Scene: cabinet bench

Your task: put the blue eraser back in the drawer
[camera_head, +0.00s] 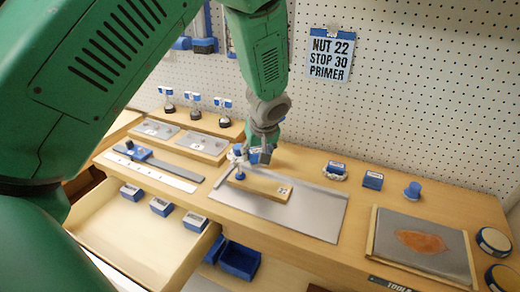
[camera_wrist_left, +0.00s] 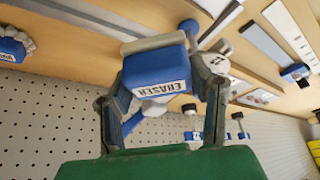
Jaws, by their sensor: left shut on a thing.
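The blue eraser (camera_wrist_left: 157,72), a block with a white "ERASER" label and a pale top, is between the two fingers of my left gripper (camera_wrist_left: 163,95) in the left wrist view. In the head view my left gripper (camera_head: 263,143) is shut on it above the bench, behind the wooden block and metal plate. The eraser is mostly hidden there. The open drawer (camera_head: 150,245) is at lower left, with a mostly bare floor and several small blue labelled items (camera_head: 160,206) along its far side. My right gripper is not in view.
A wooden block (camera_head: 262,187) lies on a metal plate (camera_head: 310,212). Blue items (camera_head: 372,180) stand to the right, beside a tray with an orange patch (camera_head: 425,242). A blue bin (camera_head: 240,260) is right of the drawer. A pegboard wall (camera_head: 400,90) rises behind.

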